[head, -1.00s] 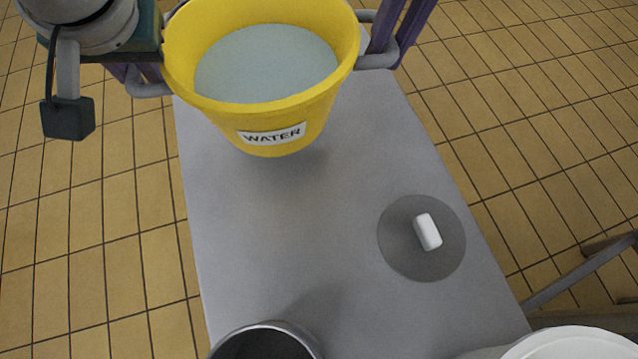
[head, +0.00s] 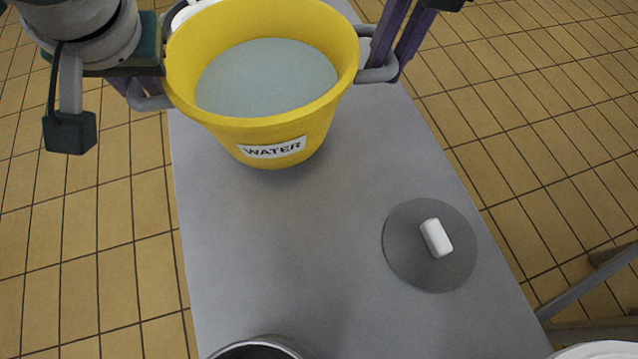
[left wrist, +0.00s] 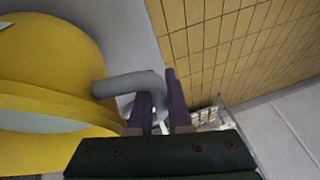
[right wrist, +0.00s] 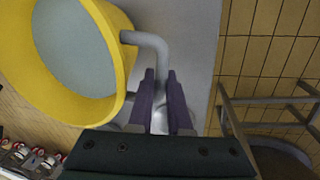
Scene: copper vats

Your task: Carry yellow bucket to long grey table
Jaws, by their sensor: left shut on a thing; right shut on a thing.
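The yellow bucket (head: 262,126) has a WATER label and holds greyish liquid. It is upright over the far part of the long grey table (head: 290,240); I cannot tell whether its base touches the top. My right gripper (head: 376,66) is shut on the grey handle at the bucket's right side, which also shows in the right wrist view (right wrist: 158,85). My left gripper (head: 145,92) is shut on the handle at the left side, partly hidden by my arm. In the left wrist view the purple fingers (left wrist: 160,105) close around that grey handle.
A dark grey disc (head: 405,262) with a white block (head: 436,238) on it lies on the table's right side. A dark round pot (head: 255,350) stands at the near edge. A white round thing shows behind the bucket. The table's middle is clear.

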